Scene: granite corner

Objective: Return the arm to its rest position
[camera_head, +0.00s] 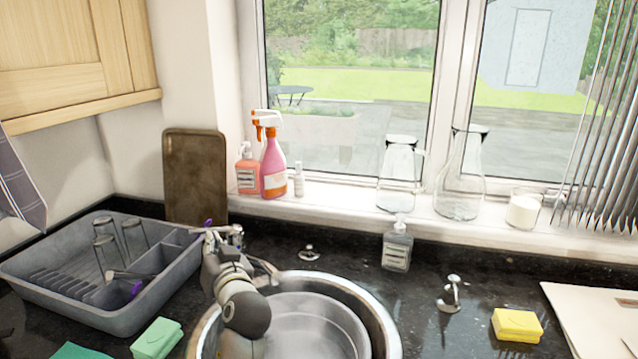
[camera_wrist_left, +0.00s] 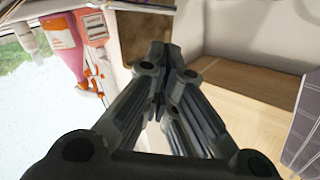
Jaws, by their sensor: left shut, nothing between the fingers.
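My left arm reaches up over the left rim of the round metal sink (camera_head: 385,325). My left gripper (camera_head: 222,240) is at its far end, between the dish rack and the sink in the picture. In the left wrist view the two dark fingers of the gripper (camera_wrist_left: 160,58) come together at their tips, shut with nothing between them. Its tips overlap the brown board in that view. My right gripper is not in view.
A grey dish rack (camera_head: 118,318) with glasses stands left. A brown board (camera_head: 195,176) leans behind. Spray bottles (camera_head: 273,170) and glass vessels (camera_head: 460,180) line the sill. A soap dispenser (camera_head: 397,248), yellow sponge (camera_head: 517,325) and green sponge (camera_head: 157,339) are on the dark counter.

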